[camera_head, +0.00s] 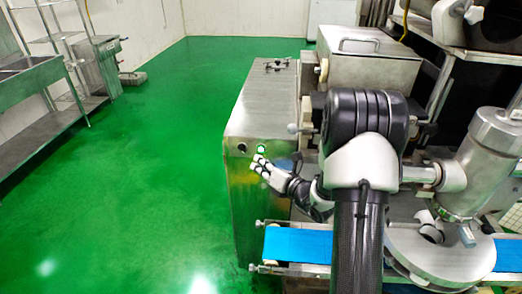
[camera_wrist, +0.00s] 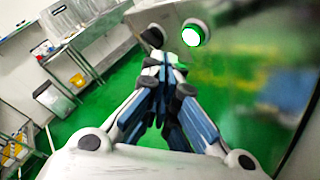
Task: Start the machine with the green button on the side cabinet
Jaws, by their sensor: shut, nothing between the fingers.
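The side cabinet (camera_head: 262,105) is a steel box on the green floor. The green button (camera_head: 261,149) sits on its near face, lit with a bright white-green centre. A dark round knob (camera_head: 242,149) is to its left. My gripper (camera_head: 258,161) is shut and empty, with its fingertips just below the button in the head view. In the wrist view the button (camera_wrist: 193,35) glows above and right of my gripper's tips (camera_wrist: 164,62). The dark knob (camera_wrist: 152,37) shows above the tips. I cannot tell whether the fingertips touch the cabinet face.
A blue conveyor belt (camera_head: 297,245) runs below my arm, close to the cabinet. A steel hopper (camera_head: 465,165) and round plate stand at the right. A steel sink table (camera_head: 35,80) is at the far left. The green floor left of the cabinet is clear.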

